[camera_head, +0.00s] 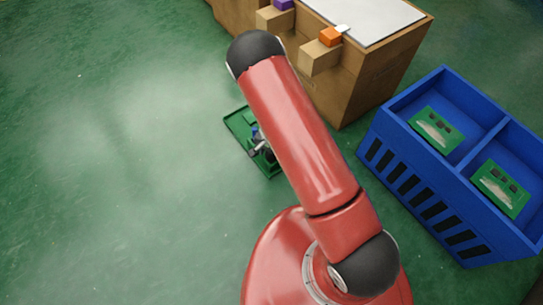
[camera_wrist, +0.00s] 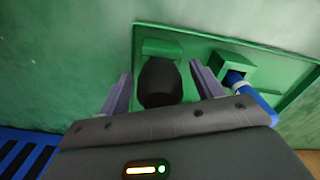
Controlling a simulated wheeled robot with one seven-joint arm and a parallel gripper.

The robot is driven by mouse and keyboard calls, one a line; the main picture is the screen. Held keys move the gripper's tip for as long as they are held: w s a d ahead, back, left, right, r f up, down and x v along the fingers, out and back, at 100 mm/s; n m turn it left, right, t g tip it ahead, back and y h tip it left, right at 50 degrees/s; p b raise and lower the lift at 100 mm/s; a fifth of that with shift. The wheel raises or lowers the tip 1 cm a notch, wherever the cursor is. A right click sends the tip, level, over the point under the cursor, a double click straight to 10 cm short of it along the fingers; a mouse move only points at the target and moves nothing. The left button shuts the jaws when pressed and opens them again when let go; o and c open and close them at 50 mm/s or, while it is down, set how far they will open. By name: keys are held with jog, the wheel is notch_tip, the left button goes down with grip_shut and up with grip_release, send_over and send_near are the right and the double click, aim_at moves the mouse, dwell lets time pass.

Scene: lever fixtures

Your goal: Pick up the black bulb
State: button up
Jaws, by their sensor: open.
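The black bulb (camera_wrist: 160,84) stands in front of a green block on a green panel (camera_wrist: 215,42) in the wrist view. My gripper (camera_wrist: 161,76) is open, with one grey finger on each side of the bulb. Small gaps show between the bulb and both fingers, so they look apart from it. The bulb's lower end is hidden by my gripper's body. In the head view the green panel (camera_head: 238,120) lies on the floor, partly covered by my red arm, and I cannot make out the bulb there.
A blue lever (camera_wrist: 240,82) sits in a green socket right of the bulb. A blue crate (camera_head: 375,125) with two compartments, each showing a green board, stands at the right. A wooden cabinet (camera_head: 375,85) with an orange block (camera_head: 330,37) is behind. The left floor is clear.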

jog(key=c, duration=1.1)
jog(key=shift+o, duration=0.2)
jog(key=shift+r, duration=0.2)
